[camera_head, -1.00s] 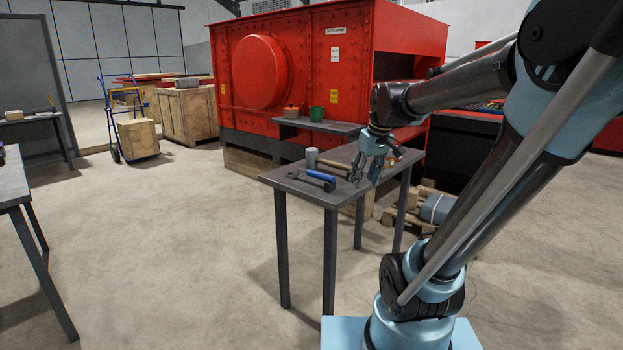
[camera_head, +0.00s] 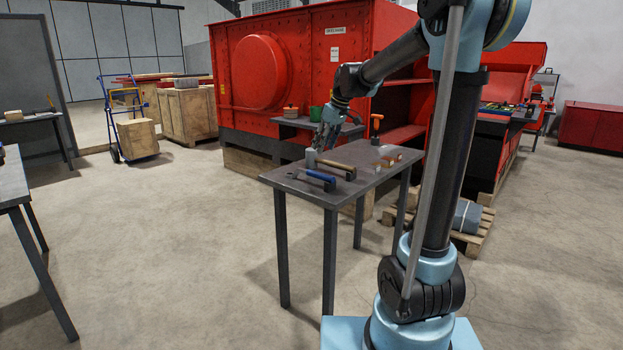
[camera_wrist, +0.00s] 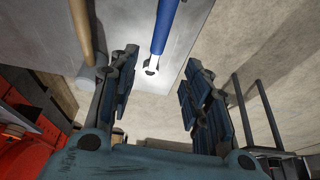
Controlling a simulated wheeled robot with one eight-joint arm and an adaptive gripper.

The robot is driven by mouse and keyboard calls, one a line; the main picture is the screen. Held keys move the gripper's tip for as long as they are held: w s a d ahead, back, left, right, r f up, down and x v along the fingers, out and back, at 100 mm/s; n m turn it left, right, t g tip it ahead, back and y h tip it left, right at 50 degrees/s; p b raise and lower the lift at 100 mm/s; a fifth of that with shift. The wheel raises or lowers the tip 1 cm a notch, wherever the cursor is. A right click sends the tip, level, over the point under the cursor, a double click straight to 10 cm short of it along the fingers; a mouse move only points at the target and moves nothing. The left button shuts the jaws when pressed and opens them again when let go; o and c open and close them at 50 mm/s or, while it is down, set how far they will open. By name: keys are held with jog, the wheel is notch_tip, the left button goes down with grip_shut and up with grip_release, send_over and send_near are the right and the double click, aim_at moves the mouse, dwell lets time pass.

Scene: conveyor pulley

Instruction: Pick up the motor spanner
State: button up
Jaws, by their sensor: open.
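A blue-handled spanner (camera_head: 321,176) lies on the dark metal table (camera_head: 362,181), near its left end. In the wrist view the blue-handled spanner (camera_wrist: 164,25) shows its bright open jaw between and beyond my fingertips, with its handle running up out of the picture. My gripper (camera_head: 322,138) is open and empty, pointing down above the table's far left side. In the wrist view my gripper (camera_wrist: 161,68) has its fingers wide apart, clear of the spanner. A dark flat tool (camera_head: 306,182) lies just in front of the spanner. I cannot tell whether it is also a spanner.
A hammer with a grey head (camera_head: 311,158) and wooden handle lies just behind the spanner. Small wooden-handled tools (camera_head: 388,160) and an orange-topped tool (camera_head: 376,126) are further right. A green mug (camera_head: 315,113) stands on a shelf of the red machine (camera_head: 300,62).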

aim_at(312, 173)
jog(key=x, duration=0.9)
jog(key=shift+w+f, duration=0.1)
jog(key=shift+f, duration=0.2)
jog(key=shift+x, duration=2.7)
jog(key=shift+w+a+r, duration=0.1)
jog(key=shift+a+r, duration=0.05)
jog(key=shift+c, duration=0.5)
grip_shut()
